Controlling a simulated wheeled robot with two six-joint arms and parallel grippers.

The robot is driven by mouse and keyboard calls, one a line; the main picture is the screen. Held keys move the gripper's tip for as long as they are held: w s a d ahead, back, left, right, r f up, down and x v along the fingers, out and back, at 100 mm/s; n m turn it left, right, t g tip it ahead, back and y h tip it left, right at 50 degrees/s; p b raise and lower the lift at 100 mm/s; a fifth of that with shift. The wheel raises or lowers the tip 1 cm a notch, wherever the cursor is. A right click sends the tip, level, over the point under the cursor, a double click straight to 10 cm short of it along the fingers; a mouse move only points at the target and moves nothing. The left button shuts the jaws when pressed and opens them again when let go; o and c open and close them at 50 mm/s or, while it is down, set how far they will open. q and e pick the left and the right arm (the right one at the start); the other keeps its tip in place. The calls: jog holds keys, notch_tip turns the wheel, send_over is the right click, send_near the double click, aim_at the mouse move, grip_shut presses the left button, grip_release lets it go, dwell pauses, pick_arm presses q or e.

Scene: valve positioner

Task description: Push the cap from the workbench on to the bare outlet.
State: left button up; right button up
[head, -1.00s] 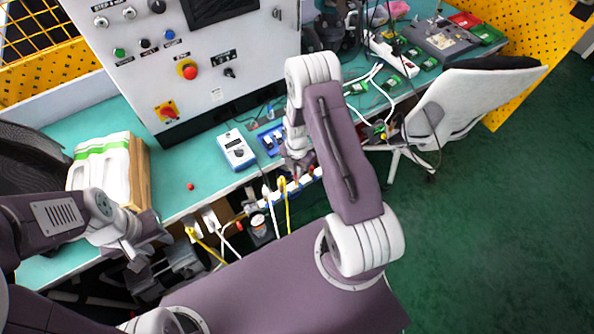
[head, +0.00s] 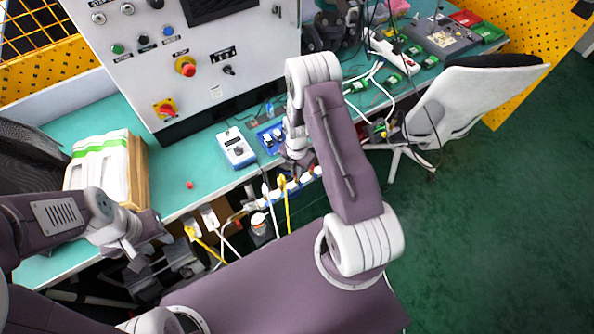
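A small red piece (head: 190,185), which looks like the cap, lies on the teal workbench (head: 190,153) near its front edge. My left gripper (head: 150,258) is left of and nearer than the cap, beyond the bench's front edge; its fingers are too unclear to judge. My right gripper (head: 297,172) points down by the front edge of the bench, right of the cap and apart from it; its fingers are mostly hidden by my arm. A row of fittings (head: 262,201) with yellow and white lines runs along the bench front. I cannot tell which outlet is bare.
A white and blue meter (head: 237,148) and a blue block (head: 269,138) stand right of the cap. A grey control cabinet (head: 205,85) stands behind. A wooden-sided box with white packs (head: 101,170) is at left. A chair (head: 445,110) is at right.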

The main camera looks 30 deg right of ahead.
jog(key=o, duration=0.5)
jog(key=shift+r, duration=0.1)
notch_tip(320, 180, up, 9)
